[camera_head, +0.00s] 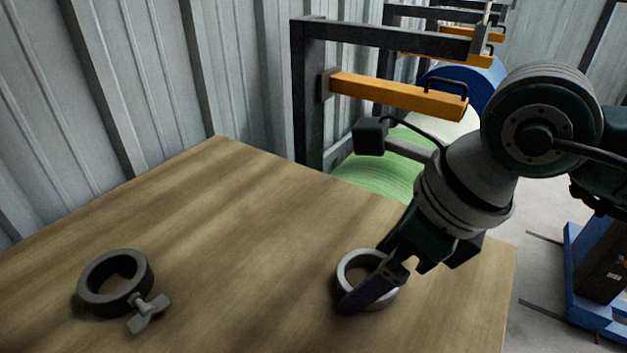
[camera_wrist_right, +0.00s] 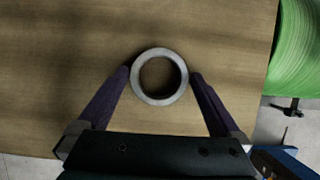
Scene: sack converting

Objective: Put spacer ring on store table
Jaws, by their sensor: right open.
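The spacer ring (camera_head: 346,267) is a plain light grey ring lying flat on the wooden table (camera_head: 230,220), near its right edge. In the right wrist view the ring (camera_wrist_right: 137,86) lies between the tips of my right gripper (camera_wrist_right: 160,77). The two purple fingers stand apart, one on each side of the ring, close to its outer wall; I cannot tell if they touch it. In the head view my right gripper (camera_head: 371,283) comes down from the right and one finger hides part of the ring. My left gripper is not in view.
A darker collar with a wing screw (camera_head: 117,284) lies on the table at the left. A corrugated wall (camera_head: 140,80) stands behind. Beyond the table are a dark frame with an orange bar (camera_head: 390,95) and a green roll (camera_head: 375,178). The middle of the table is clear.

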